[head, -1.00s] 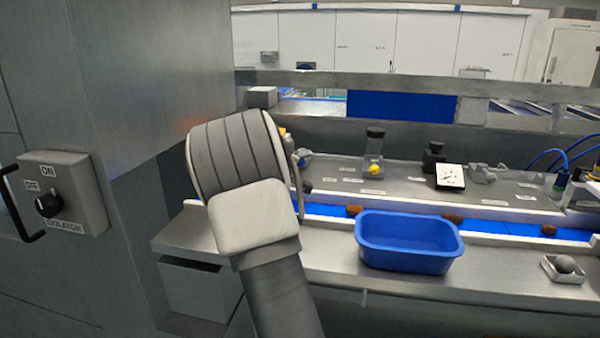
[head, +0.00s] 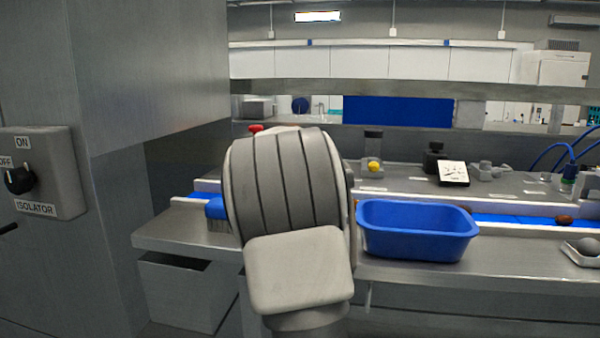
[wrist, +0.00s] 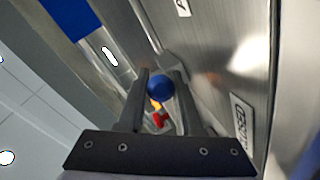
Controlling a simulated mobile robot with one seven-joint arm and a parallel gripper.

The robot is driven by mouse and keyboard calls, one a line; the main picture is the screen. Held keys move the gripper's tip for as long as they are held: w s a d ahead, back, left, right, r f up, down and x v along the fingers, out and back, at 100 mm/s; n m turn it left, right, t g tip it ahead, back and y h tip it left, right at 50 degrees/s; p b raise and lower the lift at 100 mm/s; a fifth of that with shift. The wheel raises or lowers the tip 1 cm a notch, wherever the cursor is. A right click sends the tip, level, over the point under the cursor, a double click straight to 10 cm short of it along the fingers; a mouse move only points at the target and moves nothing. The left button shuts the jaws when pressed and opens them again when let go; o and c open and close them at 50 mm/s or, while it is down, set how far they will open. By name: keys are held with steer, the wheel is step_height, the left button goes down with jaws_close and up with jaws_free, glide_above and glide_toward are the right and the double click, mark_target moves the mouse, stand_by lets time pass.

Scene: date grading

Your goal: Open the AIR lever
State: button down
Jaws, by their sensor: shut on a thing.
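In the wrist view the AIR lever's round blue knob (wrist: 160,88) sits between the two fingers of my gripper (wrist: 161,76), which is shut on it. A metal rod runs up from near the knob along a grey panel. A label beginning with "A" (wrist: 182,7) is cut off at the top of the view. A second label that appears to read "CLOSED" (wrist: 241,121) is on the panel at the right. In the head view my own arm hides the gripper and the lever.
A blue tub (head: 415,248) stands on the bench right of my arm. A blue brush (head: 216,210) is left of it. An isolator switch box (head: 45,185) is on the cabinet at the left. Red and yellow parts (wrist: 159,117) show beyond the knob in the wrist view.

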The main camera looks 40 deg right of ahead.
steer(key=shift+r, duration=0.15)
steer(key=c, duration=0.9)
jaws_free()
steer(key=shift+o, duration=0.2)
steer(key=shift+s, duration=0.1)
steer(key=b+v, duration=0.1)
steer(key=v, duration=1.6)
steer(key=shift+s, duration=0.15)
